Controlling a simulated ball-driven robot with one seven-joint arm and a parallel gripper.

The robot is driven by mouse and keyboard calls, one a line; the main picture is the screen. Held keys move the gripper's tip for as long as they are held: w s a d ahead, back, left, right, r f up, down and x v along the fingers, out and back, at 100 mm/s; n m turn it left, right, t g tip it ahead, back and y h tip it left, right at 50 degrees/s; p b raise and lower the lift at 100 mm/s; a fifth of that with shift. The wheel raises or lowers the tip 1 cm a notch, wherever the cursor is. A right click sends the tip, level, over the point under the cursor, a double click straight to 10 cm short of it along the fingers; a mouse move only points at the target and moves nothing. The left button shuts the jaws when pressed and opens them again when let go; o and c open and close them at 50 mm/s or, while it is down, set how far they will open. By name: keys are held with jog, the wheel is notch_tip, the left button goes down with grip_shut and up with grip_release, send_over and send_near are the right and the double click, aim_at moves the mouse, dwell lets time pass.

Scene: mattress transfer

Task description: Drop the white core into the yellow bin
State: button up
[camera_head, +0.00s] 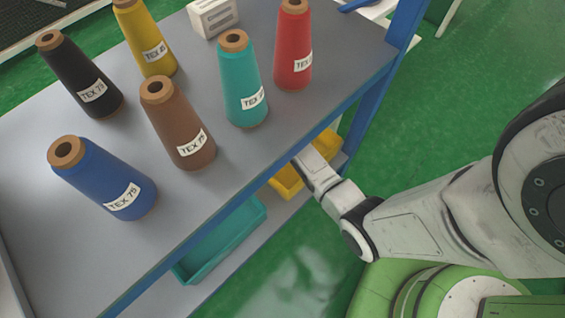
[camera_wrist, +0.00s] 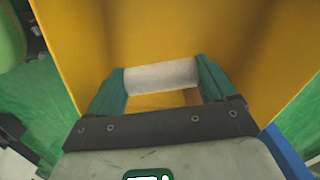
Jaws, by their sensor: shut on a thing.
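The white core (camera_wrist: 162,75) is held crosswise between the two green fingers of my gripper (camera_wrist: 160,86) in the wrist view. My gripper is shut on it. The yellow bin (camera_wrist: 145,32) fills most of the wrist view, and its walls surround the core and fingers. I cannot tell how far the core is above the bin floor. In the head view the yellow bin (camera_head: 287,180) shows partly on the lower shelf, under the table edge. My arm reaches toward it there, and the fingers and core are hidden.
On the grey tabletop (camera_head: 245,150) stand several thread cones, with the teal cone (camera_head: 242,85) and red cone (camera_head: 293,50) nearest the bin's side. A teal bin (camera_head: 220,240) sits on the lower shelf. A blue post (camera_head: 372,95) stands right of the yellow bin.

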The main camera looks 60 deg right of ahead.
jog(key=shift+w+a+f+b, duration=0.15)
jog(key=shift+w+a+f, duration=0.1)
jog(key=shift+a+f, duration=0.45)
jog(key=shift+w+a+f+b, duration=0.15)
jog(key=shift+a+f, duration=0.3)
jog(key=shift+a, duration=0.55)
jog(key=shift+w+a+f+b, duration=0.1)
jog(key=shift+w+a+f, duration=0.2)
jog(key=shift+a+f, duration=0.4)
jog(key=shift+a, duration=0.15)
jog(key=shift+f, duration=0.3)
jog(key=shift+f+b, duration=0.2)
jog(key=shift+b, duration=0.1)
jog(key=o, duration=1.1)
jog(key=shift+c, duration=0.2)
jog(key=shift+r, duration=0.15)
notch_tip(320, 180, up, 8)
jog(key=p, duration=0.3)
jog(key=shift+r, duration=0.25)
